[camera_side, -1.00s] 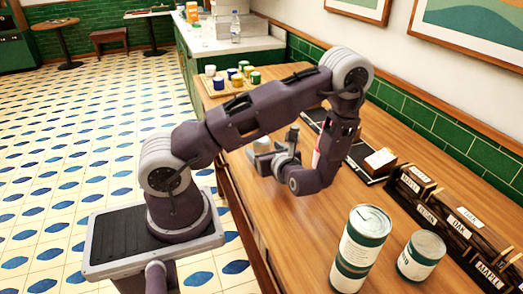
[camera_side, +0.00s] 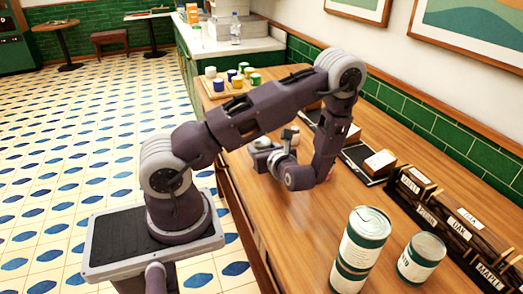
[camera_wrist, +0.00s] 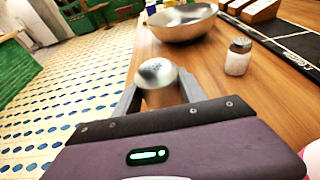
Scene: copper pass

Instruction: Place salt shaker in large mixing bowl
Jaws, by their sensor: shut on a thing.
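In the wrist view my gripper (camera_wrist: 160,92) is shut on a silver, dome-topped cylinder (camera_wrist: 158,73) with dark marks on its top and a tan-looking body. A shaker with a white body and grey metal lid (camera_wrist: 237,59) stands upright on the counter to the right, apart from my gripper. It looks like a salt shaker. The wide metal mixing bowl (camera_wrist: 183,29) stands on the counter beyond the held cylinder; the part of its inside that shows looks empty. In the side view my gripper (camera_side: 268,157) is low over the counter, with its hold partly hidden by my wrist.
Two green-and-white cans (camera_side: 362,240) (camera_side: 421,257) stand at the near right. A dark rack with labelled blocks (camera_side: 450,225) runs along the wall. A tray of several small cups (camera_side: 215,88) is at the far end. The near middle counter (camera_side: 300,235) is clear.

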